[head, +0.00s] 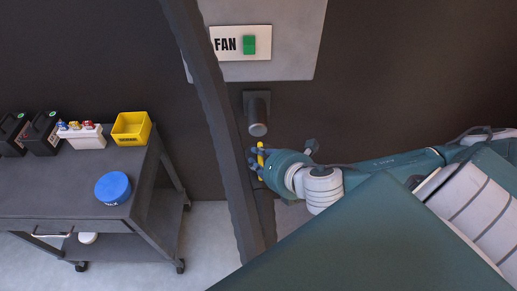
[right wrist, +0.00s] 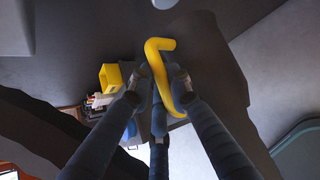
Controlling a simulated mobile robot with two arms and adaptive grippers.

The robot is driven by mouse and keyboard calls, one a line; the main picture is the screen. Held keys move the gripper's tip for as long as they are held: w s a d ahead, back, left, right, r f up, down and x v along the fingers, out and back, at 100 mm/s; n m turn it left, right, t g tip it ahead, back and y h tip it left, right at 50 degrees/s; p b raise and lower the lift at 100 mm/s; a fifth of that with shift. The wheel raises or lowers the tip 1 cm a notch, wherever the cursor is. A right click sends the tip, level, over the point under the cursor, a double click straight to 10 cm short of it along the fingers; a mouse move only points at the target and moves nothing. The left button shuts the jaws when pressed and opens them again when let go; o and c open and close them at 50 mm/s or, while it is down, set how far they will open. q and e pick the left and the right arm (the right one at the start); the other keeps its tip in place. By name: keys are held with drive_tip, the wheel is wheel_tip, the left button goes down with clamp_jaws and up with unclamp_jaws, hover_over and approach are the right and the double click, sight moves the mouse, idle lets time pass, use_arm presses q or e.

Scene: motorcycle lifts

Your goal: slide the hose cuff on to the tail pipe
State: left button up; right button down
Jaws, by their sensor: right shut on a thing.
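My right gripper (head: 260,158) is shut on a yellow bent bar (head: 261,154), which looks like a handle. In the right wrist view the bar (right wrist: 158,62) runs between the fingers, its hooked end past the fingertips. A dark ribbed hose (head: 214,95) hangs down just left of the gripper. I cannot tell whether the bar is fixed to the hose, and no cuff shows clearly. A short grey cylinder (head: 257,115) on a wall plate is just above the gripper, apart from it. I cannot make out a tail pipe. My left gripper is not in view.
A dark cart (head: 60,195) stands at the left with a yellow bin (head: 131,128), a blue round tub (head: 113,188), a white rack (head: 82,138) and black jugs (head: 41,134). A FAN panel (head: 240,43) with a green switch (head: 249,45) is on the wall above.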

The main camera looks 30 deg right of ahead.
sight(259, 184)
drive_tip(key=shift+s+a+r+p, duration=0.15)
drive_tip(key=shift+s+a, duration=0.25)
drive_tip(key=shift+s, duration=0.2)
drive_tip(key=shift+s+a+f+p, duration=0.15)
drive_tip(key=shift+s+a, duration=0.2)
drive_tip(key=shift+s, duration=0.2)
drive_tip(key=shift+s+a+r+p, duration=0.1)
drive_tip(key=shift+s+a+p, duration=0.3)
drive_tip(key=shift+s, duration=0.15)
drive_tip(key=shift+s+a+p, duration=0.3)
drive_tip(key=shift+s+p, duration=0.1)
drive_tip(key=shift+s, duration=0.15)
drive_tip(key=shift+s+a+p, duration=0.25)
drive_tip(key=shift+s+a, duration=0.1)
drive_tip(key=shift+s, duration=0.2)
drive_tip(key=shift+s+a+p, duration=0.25)
drive_tip(key=shift+s+a, duration=0.1)
drive_tip(key=shift+s, duration=0.2)
drive_tip(key=shift+s+a+p, duration=0.2)
drive_tip(key=shift+s+a, duration=0.3)
drive_tip(key=shift+s, duration=0.3)
drive_tip(key=shift+s+a+p, duration=0.25)
drive_tip(key=shift+s+a, duration=0.2)
drive_tip(key=shift+s, duration=0.3)
drive_tip(key=shift+s+a+p, duration=0.2)
drive_tip(key=shift+s+a, duration=0.3)
drive_tip(key=shift+s, duration=0.3)
drive_tip(key=shift+w, duration=0.1)
